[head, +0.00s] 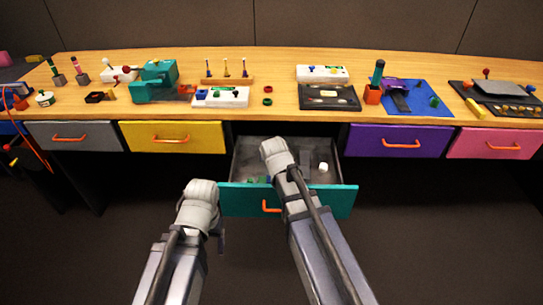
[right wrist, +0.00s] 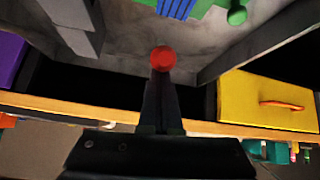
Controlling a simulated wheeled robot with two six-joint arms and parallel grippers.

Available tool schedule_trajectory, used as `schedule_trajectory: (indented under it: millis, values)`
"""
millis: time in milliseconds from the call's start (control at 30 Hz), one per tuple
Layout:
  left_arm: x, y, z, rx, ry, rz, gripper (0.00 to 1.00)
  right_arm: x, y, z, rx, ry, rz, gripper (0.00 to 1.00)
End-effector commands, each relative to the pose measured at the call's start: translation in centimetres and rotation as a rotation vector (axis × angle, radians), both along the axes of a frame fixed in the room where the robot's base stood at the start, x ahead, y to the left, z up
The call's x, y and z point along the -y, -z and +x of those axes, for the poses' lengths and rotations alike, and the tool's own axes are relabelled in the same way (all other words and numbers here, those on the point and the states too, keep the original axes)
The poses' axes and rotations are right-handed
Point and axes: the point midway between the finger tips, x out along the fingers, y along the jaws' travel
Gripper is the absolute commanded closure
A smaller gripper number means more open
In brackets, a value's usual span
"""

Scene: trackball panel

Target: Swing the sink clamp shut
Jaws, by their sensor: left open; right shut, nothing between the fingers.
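A blue ribbed block with green parts (right wrist: 180,8), which looks like the sink and its clamp, lies in the open drawer at the top of the right wrist view. A green knob (right wrist: 237,16) sticks out beside it. Small green and blue parts (head: 258,180) show in the head view behind the drawer front. A red ball (right wrist: 162,58) is at the tips of my shut right gripper (right wrist: 162,85); I cannot tell if they touch. The right arm covers this gripper in the head view. My left gripper (head: 221,238) is open and empty, low before the drawer.
The open drawer has a teal front (head: 236,198) and a grey inside, with a grey block (head: 304,160) and a small white piece (head: 322,167) at its right. The wooden bench top (head: 290,112) behind carries several gadgets. A yellow drawer (head: 172,136) and a purple drawer (head: 400,142) are closed.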

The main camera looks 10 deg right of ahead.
Motion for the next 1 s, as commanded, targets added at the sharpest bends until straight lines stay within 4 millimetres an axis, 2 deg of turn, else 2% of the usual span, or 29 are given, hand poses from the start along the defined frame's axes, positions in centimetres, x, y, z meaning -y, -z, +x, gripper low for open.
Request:
schedule_trajectory:
  millis: [33, 467, 667, 867, 900, 1000]
  values:
    - [0.0, 0.1, 0.0, 0.000, 0.000, 0.000, 0.26, -0.2, 0.4, -0.6, -0.015, 0.002, 0.006, 1.00]
    - [0.0, -0.1, 0.0, 0.000, 0.000, 0.000, 0.26, -0.3, 0.1, -0.5, -0.015, 0.000, 0.009, 1.00]
    - [0.0, -1.5, 0.0, 0.000, 0.000, 0.000, 0.26, -0.1, -1.4, 0.4, -0.010, 0.000, 0.007, 1.00]
    - [0.0, -4.1, 0.0, 0.000, 0.000, 0.000, 0.26, 0.3, -4.1, 2.3, 0.000, -0.001, 0.003, 1.00]
    - [0.0, -3.9, 0.0, 0.000, 0.000, 0.000, 0.26, 0.1, -3.9, 0.8, 0.000, -0.002, 0.002, 1.00]
    - [0.0, -4.4, 0.0, 0.000, 0.000, 0.000, 0.26, -0.5, -4.4, -1.8, 0.001, -0.003, 0.001, 1.00]
